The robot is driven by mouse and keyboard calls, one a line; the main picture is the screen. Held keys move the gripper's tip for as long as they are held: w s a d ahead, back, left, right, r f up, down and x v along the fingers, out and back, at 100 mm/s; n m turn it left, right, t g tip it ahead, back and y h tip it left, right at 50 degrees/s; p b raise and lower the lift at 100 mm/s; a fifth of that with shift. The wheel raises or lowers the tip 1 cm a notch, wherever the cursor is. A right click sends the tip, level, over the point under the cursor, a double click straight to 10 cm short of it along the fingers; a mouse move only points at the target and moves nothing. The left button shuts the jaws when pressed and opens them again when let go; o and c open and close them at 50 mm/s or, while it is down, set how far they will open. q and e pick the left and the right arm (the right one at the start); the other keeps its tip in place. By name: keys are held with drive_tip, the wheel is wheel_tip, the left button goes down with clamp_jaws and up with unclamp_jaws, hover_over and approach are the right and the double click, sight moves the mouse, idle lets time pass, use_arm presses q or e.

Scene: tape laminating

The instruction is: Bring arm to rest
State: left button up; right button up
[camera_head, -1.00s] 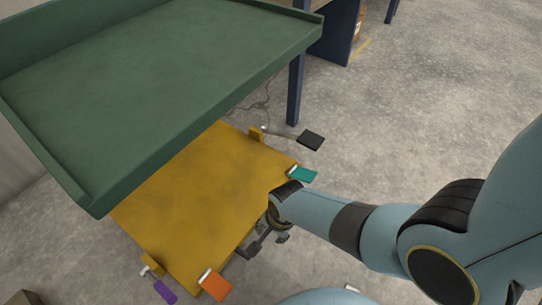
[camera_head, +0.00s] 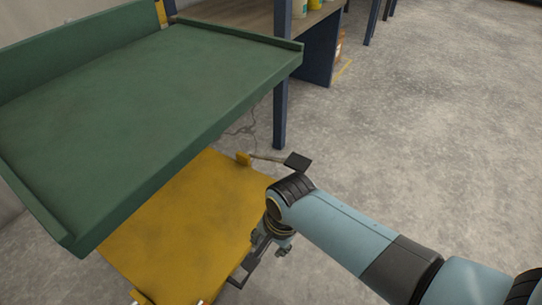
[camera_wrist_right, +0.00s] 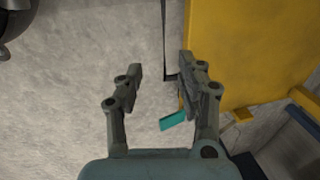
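My right arm (camera_head: 345,230) comes in from the right and points down beside the right edge of a yellow platform (camera_head: 180,225). My right gripper (camera_head: 270,240) hangs at that edge, partly hidden by the wrist. In the right wrist view my right gripper (camera_wrist_right: 160,64) has its two fingers well apart with nothing between them. The yellow platform (camera_wrist_right: 250,50) fills the right of that view, close to the right finger. A teal tab (camera_wrist_right: 172,121) shows between the finger bases, below. My left gripper is not in view.
A green raised-edge table (camera_head: 140,95) stands above the platform at left. A black plate (camera_head: 297,162) on a rod sticks out from the platform's far corner. A shelf unit with a blue post (camera_head: 280,115) stands behind. Open concrete floor (camera_head: 430,130) lies to the right.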

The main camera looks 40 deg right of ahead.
drive_tip(key=shift+s+r, duration=0.15)
drive_tip(key=shift+r, duration=0.3)
